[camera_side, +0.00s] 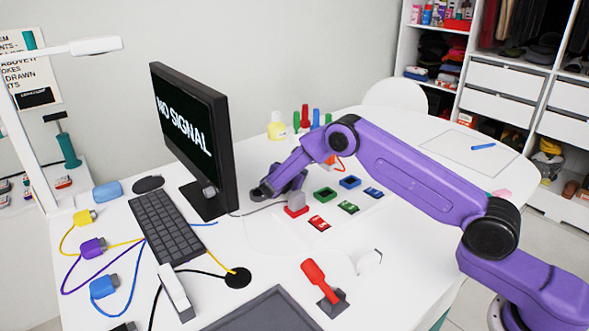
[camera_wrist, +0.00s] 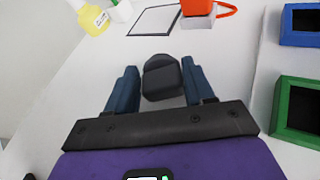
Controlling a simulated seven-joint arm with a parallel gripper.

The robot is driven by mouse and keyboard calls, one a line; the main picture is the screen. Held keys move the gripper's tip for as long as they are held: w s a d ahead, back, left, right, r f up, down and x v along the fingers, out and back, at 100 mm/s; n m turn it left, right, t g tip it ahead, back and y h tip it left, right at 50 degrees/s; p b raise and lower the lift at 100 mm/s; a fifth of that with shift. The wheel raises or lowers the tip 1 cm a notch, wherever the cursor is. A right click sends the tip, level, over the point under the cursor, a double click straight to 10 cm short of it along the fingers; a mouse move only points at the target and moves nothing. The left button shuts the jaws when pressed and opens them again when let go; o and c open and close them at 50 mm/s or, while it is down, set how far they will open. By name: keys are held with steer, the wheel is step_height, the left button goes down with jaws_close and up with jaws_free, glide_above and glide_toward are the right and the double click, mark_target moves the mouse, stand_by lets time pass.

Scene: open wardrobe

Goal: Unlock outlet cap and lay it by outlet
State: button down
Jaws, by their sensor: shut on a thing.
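My gripper (camera_side: 268,189) is low over the white desk, just right of the monitor's foot. In the wrist view its two dark blue fingers (camera_wrist: 158,88) are on either side of a dark grey, rounded block (camera_wrist: 162,77), and the gripper is shut on it. This block may be the outlet cap; I cannot be sure. In the side view the gripper largely hides it. I cannot pick out the outlet with certainty in either view.
The monitor (camera_side: 190,135) stands close left of my gripper. A red base with a grey block (camera_side: 296,204) is close right, with green (camera_side: 325,194) and blue (camera_side: 350,182) trays beyond. A red-handled lever (camera_side: 318,280) stands in front. A yellow bottle (camera_side: 276,127) is behind.

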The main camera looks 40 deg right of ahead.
jaws_free()
stand_by(0.3)
stand_by(0.5)
steer(key=shift+s+a+r, duration=0.35)
steer(key=shift+a+r, duration=0.2)
steer(key=shift+r, duration=0.5)
steer(key=shift+s+a+r, duration=0.4)
steer(key=shift+a+r, duration=0.1)
steer(key=shift+r, duration=0.55)
steer(key=shift+s+a+r, duration=0.35)
steer(key=shift+a+r, duration=0.2)
steer(key=shift+r, duration=0.5)
